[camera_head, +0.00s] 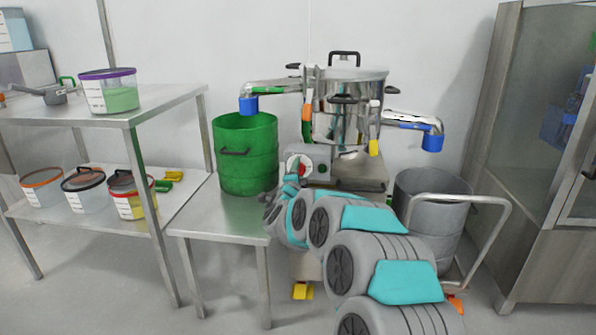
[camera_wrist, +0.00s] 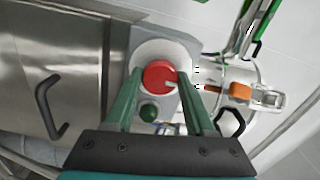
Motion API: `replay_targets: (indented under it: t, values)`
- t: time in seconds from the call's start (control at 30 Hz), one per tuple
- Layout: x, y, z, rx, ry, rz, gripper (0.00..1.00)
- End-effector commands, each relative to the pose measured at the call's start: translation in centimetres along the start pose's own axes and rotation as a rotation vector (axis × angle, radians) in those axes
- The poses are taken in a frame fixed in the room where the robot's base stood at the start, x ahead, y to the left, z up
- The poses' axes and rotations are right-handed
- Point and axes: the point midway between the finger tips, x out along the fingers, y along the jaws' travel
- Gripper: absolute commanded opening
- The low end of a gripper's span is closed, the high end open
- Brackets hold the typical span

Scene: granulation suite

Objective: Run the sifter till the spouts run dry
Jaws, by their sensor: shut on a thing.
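The sifter (camera_head: 340,112) is a shiny steel drum with a lid and clamps, standing at the back centre. Its left spout (camera_head: 249,104) has a blue end above the green drum (camera_head: 247,165); its right spout (camera_head: 432,138) has a blue end above the grey bin (camera_head: 432,184). No flow can be made out at either spout. A grey control box (camera_head: 319,170) on the front carries a red rotary knob (camera_wrist: 159,77) and a dark green button (camera_wrist: 149,112). My gripper (camera_wrist: 163,84) has its green fingers closed around the red knob. In the head view my arm hides part of the sifter's base.
A steel shelf table (camera_head: 150,111) on the left holds a purple-lidded tub (camera_head: 109,92) and several lidded tubs below. The green drum stands on a low steel table (camera_head: 215,220). A trolley handle (camera_head: 490,203) and a glass-fronted cabinet (camera_head: 535,150) bound the right side.

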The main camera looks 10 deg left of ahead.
Motion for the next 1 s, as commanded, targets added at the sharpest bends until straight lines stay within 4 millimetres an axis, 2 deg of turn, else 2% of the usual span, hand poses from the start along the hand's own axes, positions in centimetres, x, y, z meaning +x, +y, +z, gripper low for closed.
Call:
replay_targets:
  t: [0.43,0.47,0.73,1.0]
  values:
    - [-0.03,0.06,0.12,-0.012,-0.002,0.001,0.0]
    - [-0.02,0.07,0.11,-0.012,-0.002,0.001,0.55]
    - [-0.01,0.04,0.07,-0.011,-0.001,0.001,0.84]
    - [-0.07,0.02,0.04,-0.01,-0.001,0.0,0.84]
